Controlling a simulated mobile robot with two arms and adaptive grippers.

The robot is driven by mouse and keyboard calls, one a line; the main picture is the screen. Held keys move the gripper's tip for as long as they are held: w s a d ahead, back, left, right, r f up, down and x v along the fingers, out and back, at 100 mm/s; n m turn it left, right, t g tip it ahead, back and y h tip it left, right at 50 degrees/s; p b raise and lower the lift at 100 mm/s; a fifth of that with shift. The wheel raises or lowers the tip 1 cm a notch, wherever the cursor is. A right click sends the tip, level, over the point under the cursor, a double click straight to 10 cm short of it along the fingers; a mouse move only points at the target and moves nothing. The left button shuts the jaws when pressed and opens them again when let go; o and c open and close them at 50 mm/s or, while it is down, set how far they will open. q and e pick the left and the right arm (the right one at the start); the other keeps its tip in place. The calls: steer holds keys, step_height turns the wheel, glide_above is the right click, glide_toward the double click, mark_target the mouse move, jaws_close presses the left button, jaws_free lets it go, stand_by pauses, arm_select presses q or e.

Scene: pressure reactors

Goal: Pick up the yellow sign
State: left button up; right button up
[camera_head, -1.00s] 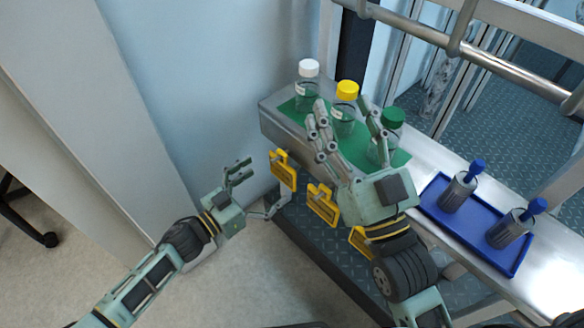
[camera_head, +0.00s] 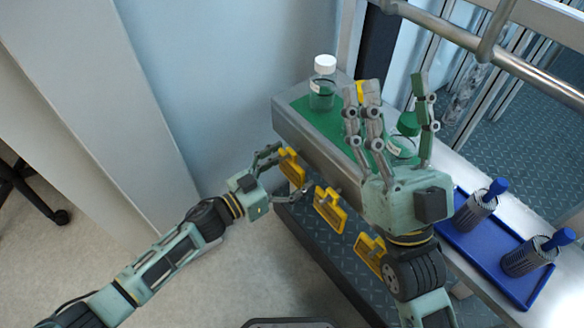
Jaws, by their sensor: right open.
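Three yellow signs hang along the front of the steel shelf: a left one (camera_head: 292,166), a middle one (camera_head: 330,209) and a right one (camera_head: 370,254). My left gripper (camera_head: 285,174) is at the left sign, with fingers spread above and below its left side. I cannot tell whether they touch it. My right gripper (camera_head: 392,118) is open and empty, fingers pointing up, in front of the shelf's bottles. It hides most of the yellow-capped bottle (camera_head: 361,90) and part of the green-capped bottle (camera_head: 404,140).
A white-capped bottle (camera_head: 323,84) stands on the green mat (camera_head: 303,104) at the shelf's left end. A blue tray (camera_head: 486,252) with two dark, blue-topped cylinders lies at right. A metal rail (camera_head: 540,82) crosses the upper right.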

arm_select(q)
steer(key=c, duration=0.8)
